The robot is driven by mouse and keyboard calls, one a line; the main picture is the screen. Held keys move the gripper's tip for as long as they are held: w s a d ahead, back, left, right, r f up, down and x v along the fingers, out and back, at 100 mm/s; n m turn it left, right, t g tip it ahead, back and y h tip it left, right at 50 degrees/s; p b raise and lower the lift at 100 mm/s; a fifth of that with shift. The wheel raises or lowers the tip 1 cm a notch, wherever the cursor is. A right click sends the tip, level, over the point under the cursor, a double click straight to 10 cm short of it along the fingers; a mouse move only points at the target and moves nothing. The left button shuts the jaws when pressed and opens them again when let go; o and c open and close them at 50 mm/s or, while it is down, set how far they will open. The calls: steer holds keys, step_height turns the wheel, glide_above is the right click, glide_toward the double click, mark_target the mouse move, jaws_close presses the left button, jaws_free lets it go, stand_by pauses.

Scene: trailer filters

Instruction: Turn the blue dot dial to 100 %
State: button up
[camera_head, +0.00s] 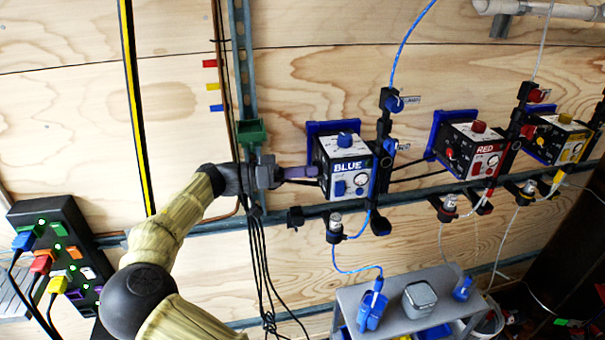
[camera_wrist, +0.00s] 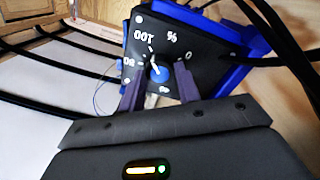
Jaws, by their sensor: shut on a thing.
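The blue box (camera_head: 346,165), labelled BLUE, is mounted on the wall in the middle of the head view. Its dark left-facing side carries the blue dot dial (camera_wrist: 158,74), seen in the wrist view with marks for 50, 100, % and 0 around it. The dial's thin pale pointer leans up toward the 100 mark. My gripper (camera_wrist: 158,88) is shut on the dial, one purple finger on each side of it. In the head view my gripper (camera_head: 312,172) reaches the box's left side; the dial itself is hidden there.
A red box (camera_head: 473,150) and a yellow box (camera_head: 558,140) stand to the right. Black cables (camera_head: 262,260) hang below my wrist. A power strip (camera_head: 60,240) is at left, and a grey cart (camera_head: 395,300) is below the boxes.

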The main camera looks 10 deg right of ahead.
steer(key=shift+d+f, duration=0.1)
steer(key=o, duration=1)
steer(key=a, duration=1.1)
steer(key=w+a, duration=0.1)
steer(key=a, duration=0.5)
steer(key=shift+a+f, duration=0.15)
steer(key=shift+a, duration=0.15)
